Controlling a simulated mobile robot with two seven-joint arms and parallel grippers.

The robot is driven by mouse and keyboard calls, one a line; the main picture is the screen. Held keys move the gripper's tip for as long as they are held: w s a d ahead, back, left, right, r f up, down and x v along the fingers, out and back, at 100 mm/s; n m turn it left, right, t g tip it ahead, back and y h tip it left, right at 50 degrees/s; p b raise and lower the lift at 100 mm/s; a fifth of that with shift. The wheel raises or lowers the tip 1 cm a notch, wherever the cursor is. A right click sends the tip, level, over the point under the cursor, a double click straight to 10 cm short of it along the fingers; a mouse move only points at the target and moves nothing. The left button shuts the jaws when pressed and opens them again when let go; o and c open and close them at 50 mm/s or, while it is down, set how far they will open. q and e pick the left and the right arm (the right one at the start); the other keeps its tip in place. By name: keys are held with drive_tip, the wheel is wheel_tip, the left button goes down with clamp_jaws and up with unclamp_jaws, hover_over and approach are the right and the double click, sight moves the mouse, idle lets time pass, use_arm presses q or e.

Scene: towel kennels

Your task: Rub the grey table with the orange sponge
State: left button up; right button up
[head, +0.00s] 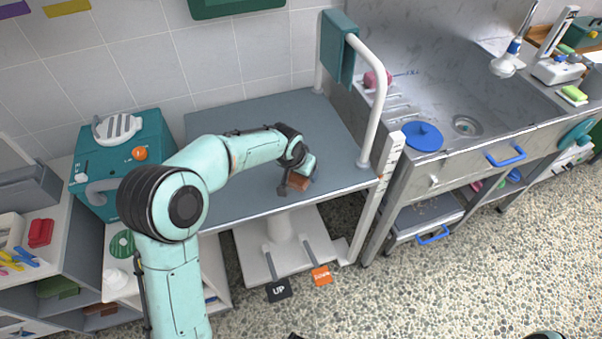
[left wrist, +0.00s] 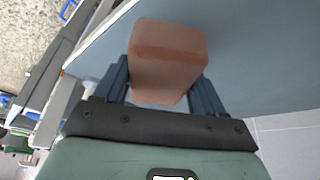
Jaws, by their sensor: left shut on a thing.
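The grey table (head: 235,120) stands in the middle of the head view, with a flat blue-grey top. My left gripper (head: 296,183) is over the front right part of the top. It is shut on the orange sponge (head: 299,183), a brownish-orange block. In the left wrist view the sponge (left wrist: 168,60) sits between the two dark fingers (left wrist: 160,85), with the tabletop (left wrist: 255,60) behind it. I cannot tell whether the sponge touches the top. My right gripper is not in view.
A teal machine (head: 155,150) stands to the left. A steel sink (head: 465,124) with a blue disc (head: 422,136) is to the right. The rest of the tabletop is clear.

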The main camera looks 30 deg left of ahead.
use_arm(q)
drive_tip(key=shift+r+p, duration=1.1)
drive_tip(key=shift+r, duration=0.8)
